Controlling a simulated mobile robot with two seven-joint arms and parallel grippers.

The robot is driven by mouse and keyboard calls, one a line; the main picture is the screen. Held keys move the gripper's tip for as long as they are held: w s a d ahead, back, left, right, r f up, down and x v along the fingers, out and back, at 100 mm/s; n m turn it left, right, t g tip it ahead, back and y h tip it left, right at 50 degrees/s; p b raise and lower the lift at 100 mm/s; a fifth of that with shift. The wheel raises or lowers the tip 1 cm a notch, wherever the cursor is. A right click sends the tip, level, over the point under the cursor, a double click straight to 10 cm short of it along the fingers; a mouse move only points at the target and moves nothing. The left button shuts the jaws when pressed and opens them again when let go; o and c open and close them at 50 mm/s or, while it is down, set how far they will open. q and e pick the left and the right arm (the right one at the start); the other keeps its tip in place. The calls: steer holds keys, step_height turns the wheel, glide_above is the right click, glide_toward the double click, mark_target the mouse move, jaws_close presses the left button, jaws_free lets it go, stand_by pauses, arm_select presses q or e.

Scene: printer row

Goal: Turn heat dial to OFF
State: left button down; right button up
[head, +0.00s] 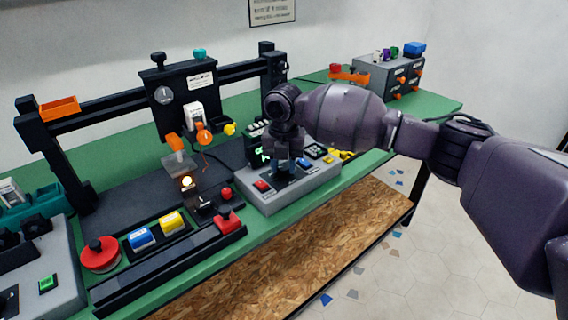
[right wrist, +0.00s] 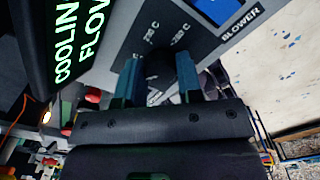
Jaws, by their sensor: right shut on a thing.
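The heat dial (right wrist: 158,68) is a dark round knob on the grey control box (head: 300,190). In the right wrist view it sits between the two blue-grey fingers of my right gripper (right wrist: 158,78), which is shut on it. Temperature labels ending in C show beside the dial; I cannot read OFF or tell where the dial points. In the head view my right gripper (head: 282,166) points down onto the box and hides the dial. My left gripper is not in view.
A red switch (head: 262,186) and a blue switch (head: 303,163) flank the gripper. A black display (right wrist: 75,40) with green text, COOLING FLOW, stands close by. A printer gantry (head: 130,105) is at left. Floor is open at the right.

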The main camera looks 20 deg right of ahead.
steer(key=n, duration=0.4)
steer(key=shift+a+f, duration=0.1)
steer(key=shift+n+b, duration=0.35)
steer(key=shift+n, duration=1.35)
steer(key=o, duration=0.9)
